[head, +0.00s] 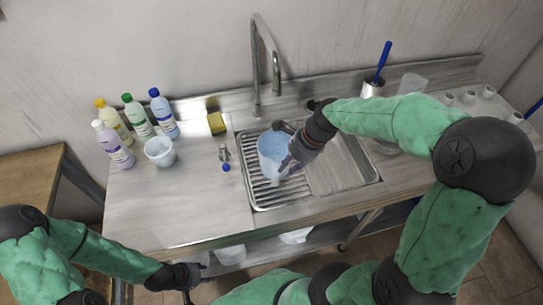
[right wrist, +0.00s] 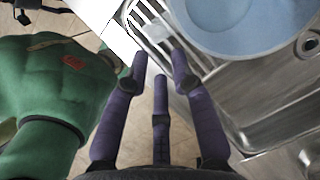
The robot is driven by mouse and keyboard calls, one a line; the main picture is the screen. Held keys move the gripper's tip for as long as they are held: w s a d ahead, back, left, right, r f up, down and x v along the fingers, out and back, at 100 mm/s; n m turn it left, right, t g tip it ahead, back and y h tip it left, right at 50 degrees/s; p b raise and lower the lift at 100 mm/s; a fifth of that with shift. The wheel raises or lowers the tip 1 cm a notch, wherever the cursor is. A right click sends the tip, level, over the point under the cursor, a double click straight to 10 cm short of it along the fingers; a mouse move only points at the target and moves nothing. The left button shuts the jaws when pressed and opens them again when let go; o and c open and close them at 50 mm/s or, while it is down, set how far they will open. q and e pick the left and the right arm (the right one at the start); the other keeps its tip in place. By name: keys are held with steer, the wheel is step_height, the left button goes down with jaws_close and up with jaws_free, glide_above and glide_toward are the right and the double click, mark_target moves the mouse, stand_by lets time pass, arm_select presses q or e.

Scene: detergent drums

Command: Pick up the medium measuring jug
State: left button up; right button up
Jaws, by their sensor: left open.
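A clear, pale jug-like vessel (head: 412,83) stands at the back right of the counter, behind my right arm. I cannot tell whether it is the medium measuring jug. Another pale vessel right of the sink is mostly hidden by that arm. My left gripper (head: 192,276) is open and empty, below the counter's front edge.
Several bottles (head: 140,118) and a white tub (head: 160,151) stand at the left. A blue-handled brush (head: 383,60) stands in a holder. The counter's front left is clear.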

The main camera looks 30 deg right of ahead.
mark_target(277, 180)
steer(key=b+x, duration=0.2)
steer(key=x, duration=0.7)
jaws_close()
